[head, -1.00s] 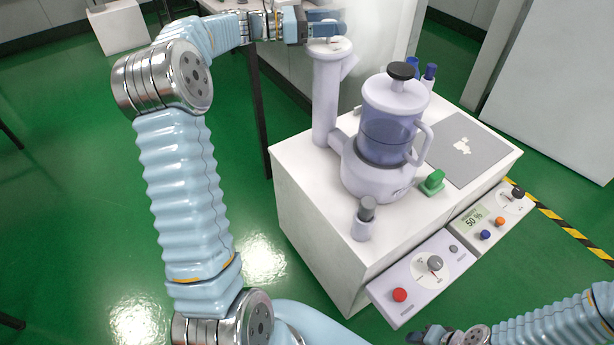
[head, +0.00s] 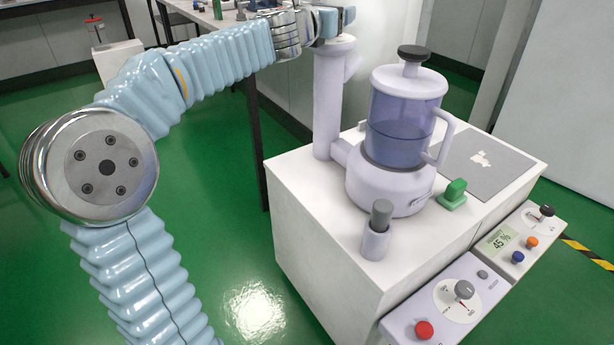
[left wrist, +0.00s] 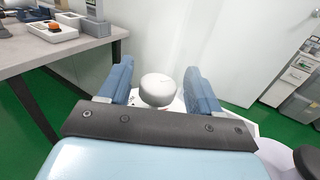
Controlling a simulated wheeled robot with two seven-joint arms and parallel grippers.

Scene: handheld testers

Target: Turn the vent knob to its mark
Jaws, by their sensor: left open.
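A pale round knob (left wrist: 158,90), which I take for the vent knob, lies between the open blue fingers of my left gripper (left wrist: 160,76) in the left wrist view. Gaps show on both sides of it. In the head view my left gripper (head: 336,20) is at the top of the lilac column (head: 327,105), where the knob is mostly hidden. Small dark markings show beside the knob, but I cannot read them or see a pointer. A panel display (head: 502,240) reads 45 %. My right gripper is out of view.
The column joins a clear-walled vessel (head: 402,120) with a black-topped lid on a white cabinet (head: 310,210). A grey-capped post (head: 377,230), a green switch (head: 453,194) and control panels (head: 447,305) are nearer the front. A side table (left wrist: 75,55) stands left.

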